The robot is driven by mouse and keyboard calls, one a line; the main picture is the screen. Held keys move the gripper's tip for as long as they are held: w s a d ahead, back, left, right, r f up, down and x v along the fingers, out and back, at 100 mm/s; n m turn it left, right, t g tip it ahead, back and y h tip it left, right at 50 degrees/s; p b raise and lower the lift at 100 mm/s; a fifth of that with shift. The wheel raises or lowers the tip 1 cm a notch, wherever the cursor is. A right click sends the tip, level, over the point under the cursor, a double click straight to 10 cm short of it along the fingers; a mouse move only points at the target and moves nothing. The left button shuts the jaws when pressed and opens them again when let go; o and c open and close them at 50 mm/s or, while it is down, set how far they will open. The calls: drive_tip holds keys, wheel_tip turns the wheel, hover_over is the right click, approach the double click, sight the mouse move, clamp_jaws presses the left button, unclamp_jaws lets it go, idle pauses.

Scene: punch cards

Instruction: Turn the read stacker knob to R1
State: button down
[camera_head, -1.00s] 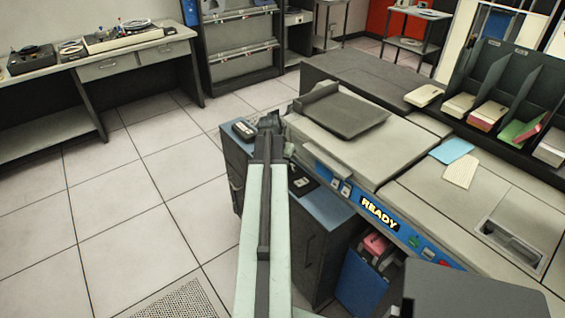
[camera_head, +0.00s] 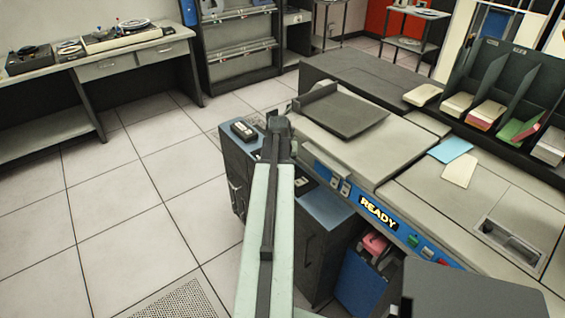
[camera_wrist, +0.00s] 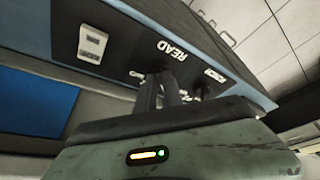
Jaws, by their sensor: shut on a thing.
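In the wrist view, a dark panel carries an upside-down READ label (camera_wrist: 172,52) with small white labels on either side below it. My gripper (camera_wrist: 168,90) reaches up to the panel just below this label, its dark fingers shut on the read stacker knob. The fingers hide most of the knob, so where its pointer stands cannot be told. In the head view, my arm reaches to the left end of the card machine (camera_head: 350,150); the fingertips and the knob are hidden there.
A white switch plate (camera_wrist: 93,42) is on the panel to the left. Open tiled floor (camera_head: 140,215) lies to the left.

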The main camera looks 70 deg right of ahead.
drive_tip(key=c, duration=1.5)
unclamp_jaws()
drive_tip(key=shift+r, duration=0.1)
drive_tip(key=p+v, duration=0.7)
drive_tip(key=shift+a+r, duration=0.15)
drive_tip(key=shift+r, duration=0.1)
